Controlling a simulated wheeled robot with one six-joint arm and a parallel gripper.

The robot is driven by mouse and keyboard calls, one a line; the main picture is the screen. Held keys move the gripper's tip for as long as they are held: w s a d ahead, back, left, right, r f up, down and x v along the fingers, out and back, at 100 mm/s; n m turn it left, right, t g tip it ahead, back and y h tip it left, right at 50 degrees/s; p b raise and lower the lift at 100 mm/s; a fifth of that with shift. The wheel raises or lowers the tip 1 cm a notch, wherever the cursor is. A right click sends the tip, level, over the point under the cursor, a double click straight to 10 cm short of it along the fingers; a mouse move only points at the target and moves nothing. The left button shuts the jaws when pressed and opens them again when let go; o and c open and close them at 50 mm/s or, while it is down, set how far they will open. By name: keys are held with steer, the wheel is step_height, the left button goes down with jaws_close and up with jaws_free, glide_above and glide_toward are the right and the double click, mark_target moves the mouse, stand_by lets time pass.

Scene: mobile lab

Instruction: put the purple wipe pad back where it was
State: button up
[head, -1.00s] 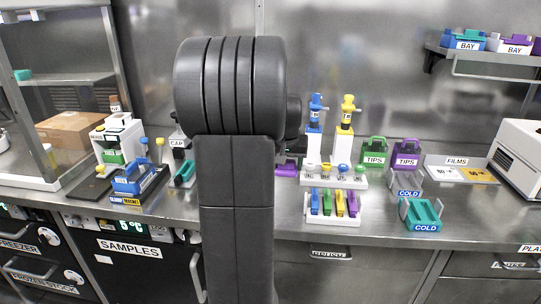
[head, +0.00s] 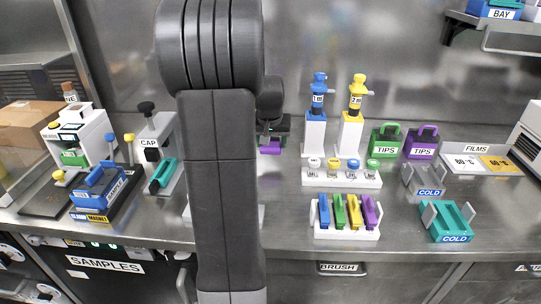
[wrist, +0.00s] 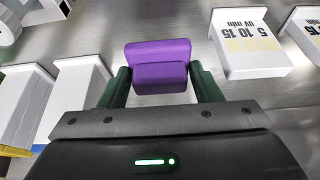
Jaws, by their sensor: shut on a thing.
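The purple wipe pad (wrist: 158,52) is between the dark green fingers of my gripper (wrist: 160,82) in the wrist view. My gripper is shut on it, over the grey steel bench. In the head view the pad (head: 270,147) shows as a small purple block under my dark gripper (head: 271,124), just right of my arm. I cannot tell from these views whether the pad touches the bench. My arm hides part of the bench left of it.
Blue and yellow pipettes on white stands (head: 314,135), a vial rack (head: 342,179) and a rack of coloured pieces (head: 346,232) stand to the right. Green and purple TIPS boxes (head: 421,144) are farther right. A CAP device (head: 150,143) is left. White blocks flank my gripper in the wrist view.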

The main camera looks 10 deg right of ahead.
mark_target(271, 148)
steer(key=shift+f+b, duration=0.35)
steer(key=shift+f, duration=2)
steer(key=shift+f, duration=0.1)
steer(key=o, duration=0.9)
steer(key=shift+o, duration=0.2)
steer(key=shift+r, duration=0.45)
steer(key=p+v, duration=0.1)
steer(key=v, duration=1)
steer(key=shift+s+p, duration=0.2)
steer(key=shift+p, duration=0.1)
steer(key=shift+a+r, duration=0.1)
steer(key=shift+r, duration=0.05)
